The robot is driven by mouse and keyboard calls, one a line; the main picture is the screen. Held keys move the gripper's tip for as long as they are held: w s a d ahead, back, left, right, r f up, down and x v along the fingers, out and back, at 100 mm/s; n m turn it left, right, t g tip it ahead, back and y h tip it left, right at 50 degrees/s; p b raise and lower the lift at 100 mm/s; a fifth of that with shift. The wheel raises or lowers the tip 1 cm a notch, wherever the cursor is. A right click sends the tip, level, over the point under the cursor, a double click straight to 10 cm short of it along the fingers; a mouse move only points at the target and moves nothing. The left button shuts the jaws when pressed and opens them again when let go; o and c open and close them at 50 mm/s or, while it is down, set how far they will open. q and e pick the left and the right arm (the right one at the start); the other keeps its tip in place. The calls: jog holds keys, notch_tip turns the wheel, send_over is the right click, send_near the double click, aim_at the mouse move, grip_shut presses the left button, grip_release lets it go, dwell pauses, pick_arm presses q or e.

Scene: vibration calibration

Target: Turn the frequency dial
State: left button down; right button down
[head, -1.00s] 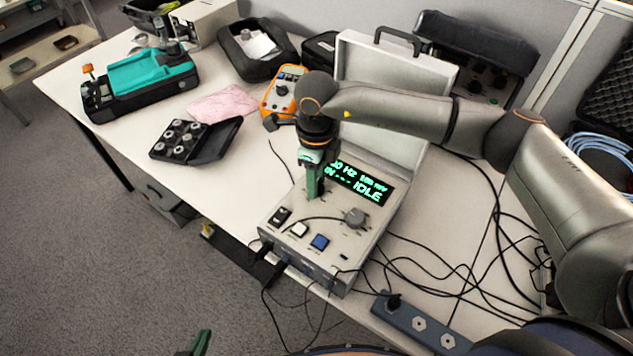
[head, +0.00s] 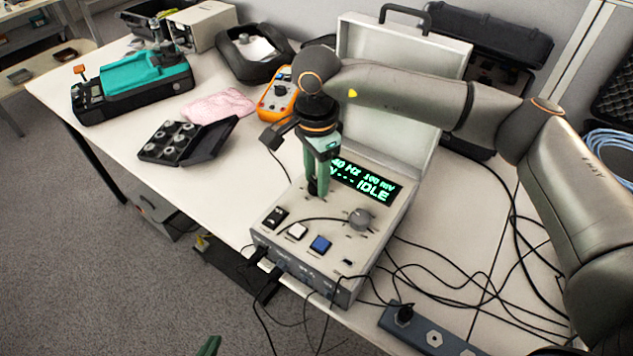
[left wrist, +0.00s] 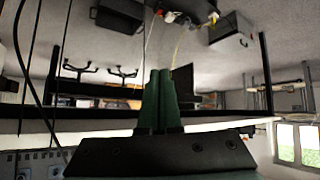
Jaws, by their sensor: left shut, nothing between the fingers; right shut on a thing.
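The calibrator box (head: 340,270) stands open at the table's front edge, with its lid upright behind. Its green display (head: 366,183) reads IDLE, with a Hz value partly hidden by my gripper and 100 mV. My right gripper (head: 317,190) points down at the panel, left of the display, shut on a small dial that its fingers hide; this appears to be the frequency dial. A second grey knob (head: 361,218) is free to the right. My left gripper (head: 208,346) is at the bottom edge; in the left wrist view its green fingers (left wrist: 160,85) are together and empty.
A white button (head: 297,231), a blue button (head: 320,244) and a black switch (head: 275,217) sit in front of the dials. An orange multimeter (head: 277,95) and a black case of round parts (head: 182,142) lie left. Cables and a power strip (head: 425,332) lie right.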

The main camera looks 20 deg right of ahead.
jog(key=shift+f+n+b, duration=0.1)
jog(key=shift+n+b, duration=0.4)
jog(key=shift+n, duration=0.4)
jog(key=n+b, duration=0.1)
jog(key=n, duration=0.1)
jog(key=shift+n, duration=0.4)
jog(key=n+b, duration=0.1)
jog(key=n, duration=0.2)
jog(key=shift+n+b, duration=0.5)
jog(key=shift+n, duration=1.1)
jog(key=shift+c, duration=2.3)
grip_release()
jog(key=shift+r, duration=0.25)
